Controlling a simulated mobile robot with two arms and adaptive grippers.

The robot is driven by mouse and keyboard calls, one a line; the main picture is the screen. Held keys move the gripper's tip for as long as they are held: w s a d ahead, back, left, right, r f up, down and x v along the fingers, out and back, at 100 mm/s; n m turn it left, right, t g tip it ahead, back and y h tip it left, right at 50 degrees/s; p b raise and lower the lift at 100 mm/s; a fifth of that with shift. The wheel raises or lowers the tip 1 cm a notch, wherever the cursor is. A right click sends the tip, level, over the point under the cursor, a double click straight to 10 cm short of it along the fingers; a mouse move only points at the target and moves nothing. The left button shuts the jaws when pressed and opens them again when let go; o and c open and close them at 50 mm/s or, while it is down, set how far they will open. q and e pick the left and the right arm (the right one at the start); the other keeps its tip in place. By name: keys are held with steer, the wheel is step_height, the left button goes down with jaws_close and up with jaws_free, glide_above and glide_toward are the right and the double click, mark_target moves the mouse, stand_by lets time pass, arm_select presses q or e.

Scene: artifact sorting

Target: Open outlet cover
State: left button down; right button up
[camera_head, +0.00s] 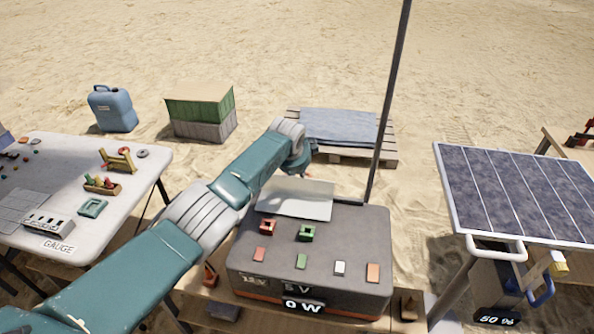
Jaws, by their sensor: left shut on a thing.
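The outlet box (375,245) is a dark grey block marked "12 V", with "5 V" and "0 W" readouts at its front. The outlet cover (296,202), a pale flat panel, is at the back left of the box top. It seems tilted up, but its exact angle is hard to tell. A red socket (266,227) and a green socket (306,233) lie uncovered in front of it. My left gripper (304,172) is at the cover's far edge, shut on it; its fingertips are mostly hidden. My right gripper is not in view.
A dark pole (390,100) rises behind the box. A solar panel (515,190) stands at right. A white table (125,200) with small items is at left. A blue jug (112,110), a green crate (200,110) and a pallet (360,157) sit on sand behind.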

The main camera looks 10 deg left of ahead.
arm_select(q)
steer(key=shift+w+a+r+t, duration=0.2)
steer(key=shift+w+r+t, duration=0.2)
steer(key=shift+w+r, duration=0.35)
steer(key=c, duration=1.9)
jaws_free()
steer(key=shift+w+f, duration=0.1)
steer(key=shift+c, duration=0.2)
steer(key=s+v, duration=0.1)
steer(key=v, duration=1)
steer(key=shift+s+d+g, duration=0.2)
steer(key=shift+g, duration=0.2)
steer(key=shift+c, duration=0.5)
